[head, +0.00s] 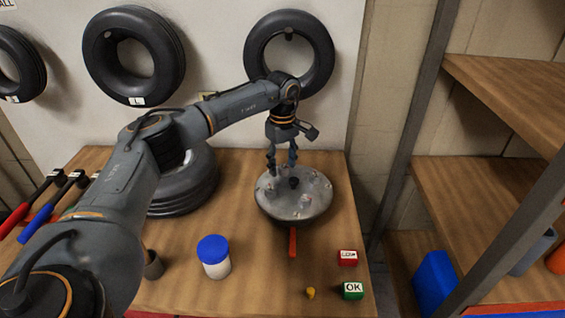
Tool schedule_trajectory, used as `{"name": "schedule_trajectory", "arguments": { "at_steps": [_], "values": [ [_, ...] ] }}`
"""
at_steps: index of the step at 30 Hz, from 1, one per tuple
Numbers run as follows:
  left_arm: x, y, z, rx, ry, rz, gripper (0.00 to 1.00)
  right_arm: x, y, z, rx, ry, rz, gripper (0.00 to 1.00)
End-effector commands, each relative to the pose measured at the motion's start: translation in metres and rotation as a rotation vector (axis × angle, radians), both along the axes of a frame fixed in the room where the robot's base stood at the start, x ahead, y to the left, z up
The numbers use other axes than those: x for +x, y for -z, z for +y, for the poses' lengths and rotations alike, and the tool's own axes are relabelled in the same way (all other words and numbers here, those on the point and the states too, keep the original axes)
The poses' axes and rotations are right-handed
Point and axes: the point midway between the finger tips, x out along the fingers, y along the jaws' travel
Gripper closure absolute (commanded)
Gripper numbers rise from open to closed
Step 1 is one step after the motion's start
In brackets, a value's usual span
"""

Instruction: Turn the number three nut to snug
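A round grey metal wheel hub (293,209) sits on the wooden bench, with several small nuts or studs and a dark centre knob (294,183) on its face. The numbers by the nuts are too small to read, so I cannot tell which is number three. My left gripper (281,168) points down over the back left part of the hub. Its two fingers are apart, with a visible gap between them. I cannot tell whether the tips touch a nut. My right gripper is not in view.
A red-orange bar (293,243) lies in front of the hub. A blue-lidded jar (214,264), a red block (347,258), a green OK block (353,290) and a small yellow piece (310,293) stand nearer. Stacked tyres (185,186) are left; shelves (466,199) are right.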

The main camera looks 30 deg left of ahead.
Motion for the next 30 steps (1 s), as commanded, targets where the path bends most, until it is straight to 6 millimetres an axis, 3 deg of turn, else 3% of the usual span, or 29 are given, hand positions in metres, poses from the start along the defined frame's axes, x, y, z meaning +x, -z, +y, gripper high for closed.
{"name": "schedule_trajectory", "arguments": {
  "at_steps": [8, 21, 30],
  "values": [
    [0.0, -0.01, 0.0, 0.0, -0.001, -0.001, 0.49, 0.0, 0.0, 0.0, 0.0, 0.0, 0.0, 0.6],
    [0.001, -0.096, 0.0, 0.0, 0.0, -0.002, 0.49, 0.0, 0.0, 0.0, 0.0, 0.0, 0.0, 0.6],
    [0.0, -0.12, 0.0, 0.0, 0.0, 0.0, 0.49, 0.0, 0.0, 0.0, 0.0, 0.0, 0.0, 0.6]
  ]
}}
